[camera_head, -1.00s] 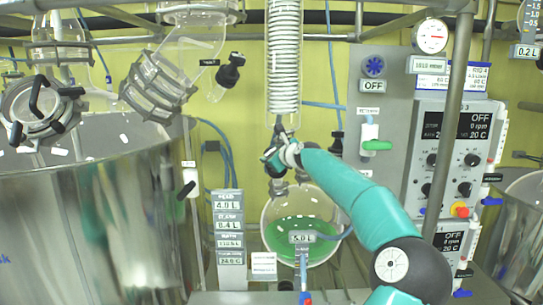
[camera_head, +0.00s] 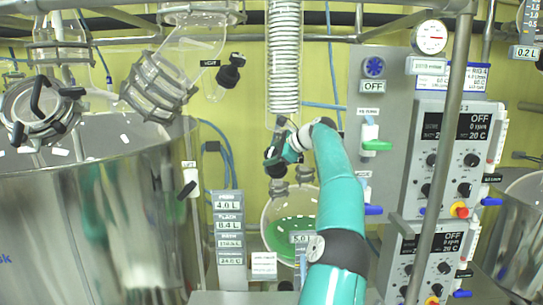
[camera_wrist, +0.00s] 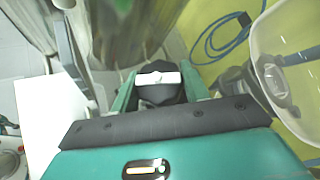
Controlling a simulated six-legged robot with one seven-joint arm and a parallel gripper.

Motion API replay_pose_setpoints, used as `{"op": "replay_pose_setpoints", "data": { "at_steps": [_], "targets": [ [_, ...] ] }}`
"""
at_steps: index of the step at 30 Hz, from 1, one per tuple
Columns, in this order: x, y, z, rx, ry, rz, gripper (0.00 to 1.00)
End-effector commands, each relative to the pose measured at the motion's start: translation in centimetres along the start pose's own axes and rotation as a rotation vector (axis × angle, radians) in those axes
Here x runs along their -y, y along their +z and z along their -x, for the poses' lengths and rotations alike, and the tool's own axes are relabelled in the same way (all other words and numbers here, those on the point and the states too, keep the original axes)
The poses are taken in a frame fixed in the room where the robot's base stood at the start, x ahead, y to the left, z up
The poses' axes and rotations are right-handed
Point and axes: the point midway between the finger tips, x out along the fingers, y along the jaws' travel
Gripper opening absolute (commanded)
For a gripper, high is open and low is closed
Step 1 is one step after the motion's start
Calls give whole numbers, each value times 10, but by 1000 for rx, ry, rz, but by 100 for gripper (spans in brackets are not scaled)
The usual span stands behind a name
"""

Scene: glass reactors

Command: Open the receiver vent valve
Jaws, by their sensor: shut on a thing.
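A black valve knob with a white bar across its top (camera_wrist: 158,94) sits between the two teal jaws of my gripper (camera_wrist: 158,80) in the wrist view. The jaws are shut on its sides, and the white bar runs from one jaw to the other. In the head view my gripper (camera_head: 280,156) is at the dark knob below the coiled condenser (camera_head: 284,60) and above the round receiver flask with green liquid (camera_head: 286,234). The knob is partly hidden by the gripper there, and its label cannot be read.
A large steel vessel (camera_head: 90,215) stands at the left. A black-capped valve labelled VENT (camera_head: 230,72) hangs upper left of the condenser. A grey control panel (camera_head: 455,150) and a metal post (camera_head: 446,150) are at the right.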

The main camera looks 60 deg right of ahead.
Motion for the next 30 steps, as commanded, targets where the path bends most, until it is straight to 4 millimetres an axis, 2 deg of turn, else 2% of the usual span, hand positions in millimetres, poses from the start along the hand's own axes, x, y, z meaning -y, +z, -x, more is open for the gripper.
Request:
{"op": "replay_pose_setpoints", "data": {
  "at_steps": [1, 7, 15, 30],
  "targets": [
    [7, -2, 4, -4, -11, 6, 23],
    [8, -4, 5, -8, 29, 32, 28],
    [3, 0, 3, -12, 69, 60, 23],
    [1, 3, 3, -12, 82, 70, 22]
  ]
}}
